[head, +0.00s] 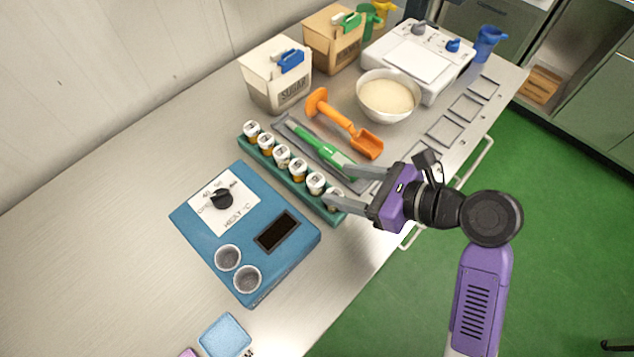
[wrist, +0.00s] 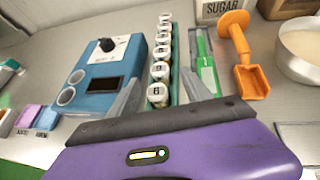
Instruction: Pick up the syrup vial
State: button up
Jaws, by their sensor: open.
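Several small vials with white caps and amber bodies stand upright in a row in a green rack (head: 288,178). I cannot tell which one is the syrup vial. The nearest vial (wrist: 157,95) has a dark mark on its cap; in the head view my finger partly hides it. My gripper (head: 338,183) is open at the near end of the rack. In the wrist view its two fingers (wrist: 163,88) lie on either side of the row's near end, with the nearest vial between them. Nothing is held, and I cannot tell whether the fingers touch it.
A blue heater box (head: 245,232) with two wells stands left of the rack. A grey tray with a green tool (head: 315,143) and an orange scoop (head: 345,125) lie to the right. A bowl (head: 388,95), a sugar box (head: 275,75) and a white scale (head: 418,58) stand behind.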

aim_at(318, 180)
jog(key=x, duration=0.5)
jog(key=shift+f+p, duration=0.1)
jog(key=shift+p, duration=0.2)
grip_shut()
